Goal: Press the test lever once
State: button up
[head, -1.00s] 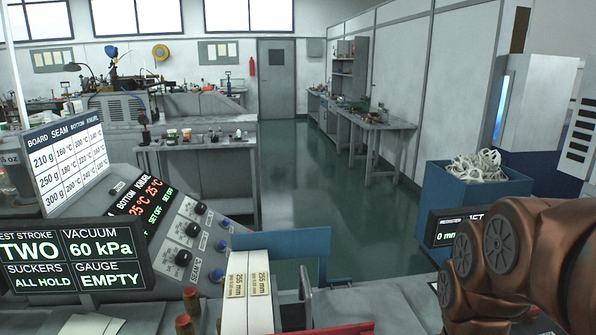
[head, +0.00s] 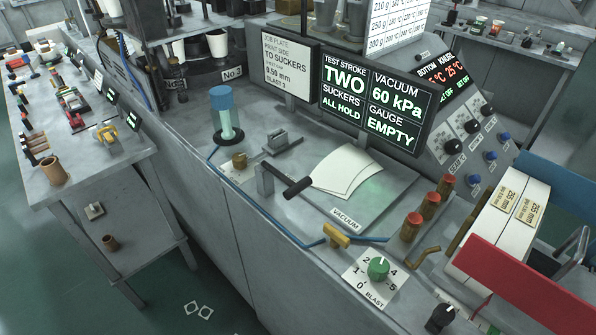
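A lever with a black grip (head: 297,188) on a grey post stands at the front of the grey machine bench, left of a white paper sheet (head: 345,172) on the vacuum plate. No label reading "test lever" is legible on it. A dark display (head: 343,92) behind it reads TEST STROKE TWO and SUCKERS ALL HOLD. The display beside it (head: 396,110) reads VACUUM 60 kPa and GAUGE EMPTY. My gripper is not in view.
A green BLAST dial (head: 378,268) and several red-topped cylinders (head: 429,206) stand right of the lever. A blue-capped clear cylinder (head: 225,115) stands to its left. White blank stacks (head: 505,220) lie at the right.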

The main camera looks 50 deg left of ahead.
aim_at(296, 189)
jog(key=u, duration=2.05)
jog(key=k, duration=0.45)
jog(key=u, duration=0.15)
jog(key=i, duration=0.5)
jog(key=u, duration=0.25)
jog(key=k, duration=0.45)
jog(key=u, duration=0.8)
jog(key=i, duration=0.5)
